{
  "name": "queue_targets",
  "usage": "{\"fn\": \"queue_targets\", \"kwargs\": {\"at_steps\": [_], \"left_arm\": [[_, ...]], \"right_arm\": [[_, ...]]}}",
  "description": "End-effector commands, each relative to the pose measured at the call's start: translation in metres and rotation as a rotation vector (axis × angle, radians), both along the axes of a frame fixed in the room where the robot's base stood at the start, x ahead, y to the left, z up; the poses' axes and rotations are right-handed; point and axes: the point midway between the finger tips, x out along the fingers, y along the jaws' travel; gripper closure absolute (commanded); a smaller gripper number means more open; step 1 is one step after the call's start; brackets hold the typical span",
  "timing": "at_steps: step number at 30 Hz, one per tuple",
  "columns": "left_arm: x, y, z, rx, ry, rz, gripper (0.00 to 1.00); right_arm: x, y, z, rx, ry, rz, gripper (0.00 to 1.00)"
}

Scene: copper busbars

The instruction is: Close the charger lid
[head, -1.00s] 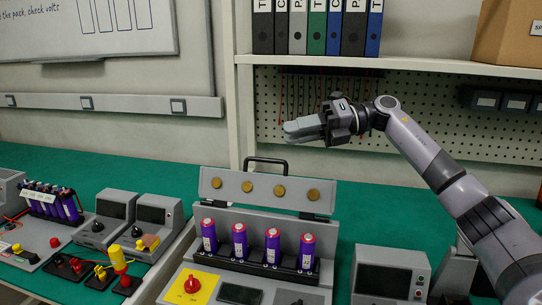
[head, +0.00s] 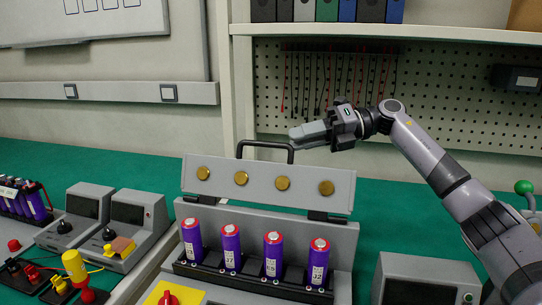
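The charger (head: 335,240) stands on the bench with its grey lid (head: 262,196) raised, tilted up at the back. The lid carries a row of brass discs and a black handle (head: 291,155) on its top edge. Several purple cells (head: 231,248) stand upright in the bay below the lid. My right gripper (head: 296,134) is above and just behind the lid's top edge near the handle, pointing left. Its fingers look close together, but the gap between them cannot be made out. Whether it touches the handle is unclear. My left gripper is not in view.
A grey box with a dark screen (head: 415,290) stands right of the charger. Two similar meters (head: 138,215) and a yellow plug (head: 75,264) are at left. A shelf with binders (head: 326,10) and a pegboard (head: 440,100) are behind. The green bench behind the lid is mostly clear.

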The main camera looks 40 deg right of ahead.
Motion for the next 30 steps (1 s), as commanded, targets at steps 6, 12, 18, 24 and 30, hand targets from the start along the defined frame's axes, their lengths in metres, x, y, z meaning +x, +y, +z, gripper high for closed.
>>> {"fn": "queue_targets", "kwargs": {"at_steps": [6,12,18,24,30], "left_arm": [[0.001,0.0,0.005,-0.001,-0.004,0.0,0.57],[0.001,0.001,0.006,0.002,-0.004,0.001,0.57],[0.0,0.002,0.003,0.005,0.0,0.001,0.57],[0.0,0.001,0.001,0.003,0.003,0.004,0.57],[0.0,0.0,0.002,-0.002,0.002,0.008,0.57]], "right_arm": [[0.013,0.025,-0.005,0.002,-0.001,0.005,0.76],[0.027,0.049,-0.011,0.002,-0.001,0.004,0.76],[0.033,0.059,-0.014,0.001,-0.002,0.001,0.76],[0.033,0.059,-0.014,0.0,-0.001,0.001,0.76],[0.033,0.059,-0.014,0.0,-0.001,0.001,1.0]]}}
